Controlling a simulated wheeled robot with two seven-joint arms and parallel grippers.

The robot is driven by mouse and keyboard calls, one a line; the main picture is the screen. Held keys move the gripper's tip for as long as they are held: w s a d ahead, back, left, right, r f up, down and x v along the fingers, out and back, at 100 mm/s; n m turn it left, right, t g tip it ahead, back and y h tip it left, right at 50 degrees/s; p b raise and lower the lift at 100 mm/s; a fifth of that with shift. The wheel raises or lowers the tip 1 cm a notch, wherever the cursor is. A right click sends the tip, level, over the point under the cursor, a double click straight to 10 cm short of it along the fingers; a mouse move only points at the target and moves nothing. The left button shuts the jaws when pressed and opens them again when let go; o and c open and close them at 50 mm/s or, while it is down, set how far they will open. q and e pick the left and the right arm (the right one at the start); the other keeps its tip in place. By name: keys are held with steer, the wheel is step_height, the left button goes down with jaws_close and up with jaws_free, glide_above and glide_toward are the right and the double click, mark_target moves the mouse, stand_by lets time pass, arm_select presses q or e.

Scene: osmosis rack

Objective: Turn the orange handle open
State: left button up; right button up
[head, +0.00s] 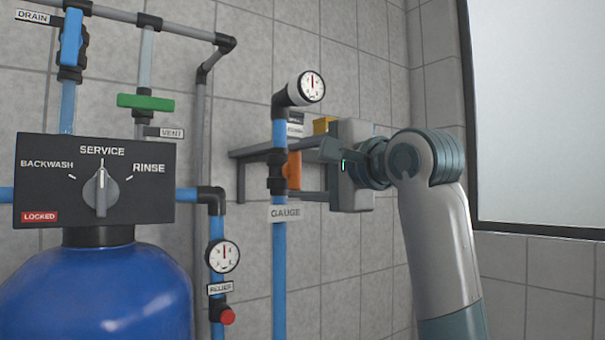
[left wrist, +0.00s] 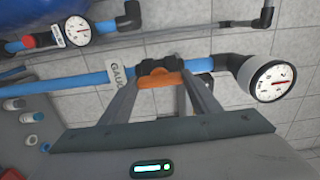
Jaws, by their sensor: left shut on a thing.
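The orange handle (head: 293,170) is on a dark valve on the blue vertical pipe above the GAUGE label (head: 286,212). It appears upright, beside and roughly in line with the pipe, and is partly covered by my gripper. My left gripper (head: 291,172) reaches it from the right and is shut on it. In the left wrist view, the orange handle (left wrist: 160,80) lies between the two grey fingertips, with the dark valve body (left wrist: 158,67) behind it. My right gripper is not in view.
A pressure gauge (head: 311,87) sits atop this pipe. To the left are a green handle (head: 146,102), a blue handle (head: 71,37), a control panel (head: 94,180), a blue tank (head: 95,295) and a relief gauge (head: 223,256). A tiled wall stands behind.

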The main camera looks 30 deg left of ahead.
arm_select(q)
steer(key=o, duration=1)
steer(key=shift+a, duration=0.1)
steer(key=shift+o, duration=0.2)
steer(key=shift+s+d, duration=0.1)
steer(key=shift+d, duration=0.3)
steer(key=shift+s+d+b, duration=0.15)
steer(key=shift+d+b, duration=0.2)
steer(key=shift+d, duration=0.05)
steer(key=b+v, duration=0.3)
steer(key=v, duration=1.2)
steer(key=shift+s+d+b, duration=0.15)
steer(key=shift+d+b, duration=0.15)
steer(key=shift+d, duration=0.05)
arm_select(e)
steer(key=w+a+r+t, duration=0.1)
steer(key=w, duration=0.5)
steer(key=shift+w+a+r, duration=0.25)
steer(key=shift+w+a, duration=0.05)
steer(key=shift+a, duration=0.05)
arm_select(q)
steer(key=shift+a+f, duration=0.1)
steer(key=shift+f, duration=0.05)
